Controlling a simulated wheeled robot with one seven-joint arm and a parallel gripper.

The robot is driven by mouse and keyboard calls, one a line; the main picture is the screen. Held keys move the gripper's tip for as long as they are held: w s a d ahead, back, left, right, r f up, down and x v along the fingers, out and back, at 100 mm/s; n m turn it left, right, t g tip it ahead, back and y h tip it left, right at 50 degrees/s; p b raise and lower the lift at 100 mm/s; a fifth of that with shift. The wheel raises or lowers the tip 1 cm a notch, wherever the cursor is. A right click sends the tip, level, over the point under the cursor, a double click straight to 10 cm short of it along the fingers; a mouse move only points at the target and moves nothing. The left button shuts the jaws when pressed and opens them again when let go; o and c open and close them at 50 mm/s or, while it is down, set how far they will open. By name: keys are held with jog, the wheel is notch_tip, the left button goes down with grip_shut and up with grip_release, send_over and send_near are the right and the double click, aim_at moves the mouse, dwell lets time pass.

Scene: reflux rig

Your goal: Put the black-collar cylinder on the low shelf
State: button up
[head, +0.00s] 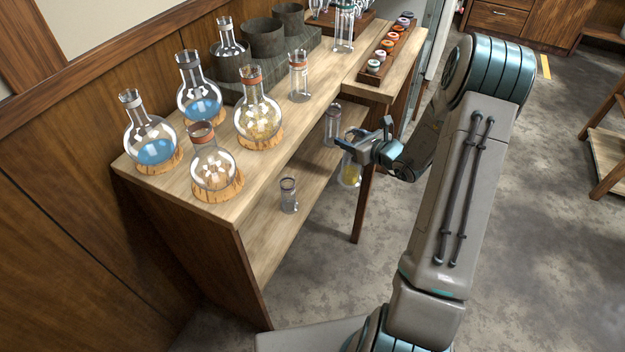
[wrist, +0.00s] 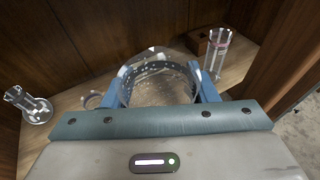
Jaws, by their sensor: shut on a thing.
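In the wrist view the vessel's wide round rim (wrist: 158,80) sits between my blue fingers (wrist: 160,92). A small clear cylinder with a dark grey collar (head: 288,196) stands on the low shelf. Another clear cylinder (head: 332,126) stands further back on that shelf, partly behind my gripper.
Above, the worktop (head: 262,182) holds several flasks on cork rings, an orange-collared cylinder (head: 299,78) and dark grey pots (head: 264,40). A table leg (head: 363,208) stands just below my gripper. Bare low shelf shows between the two cylinders. The floor in front is open.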

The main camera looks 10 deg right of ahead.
jog(key=shift+n+y, duration=0.3)
jog(key=shift+n, duration=0.1)
jog(key=f+b, duration=0.1)
jog(key=f, duration=0.1)
jog(key=f+b, duration=0.1)
jog(key=f, duration=0.2)
jog(key=w+f+b, duration=0.1)
jog(key=f+b, duration=0.1)
jog(key=shift+d+f, duration=0.1)
jog(key=shift+f, duration=0.3)
jog(key=r+b+x, duration=0.1)
jog(key=b+x, duration=0.3)
jog(key=x, duration=1.4)
jog(key=shift+a+g, duration=0.3)
jog(key=shift+w, duration=0.1)
jog(key=shift+f+b, duration=0.15)
jog(key=shift+b, duration=0.2)
jog(key=o, duration=1.6)
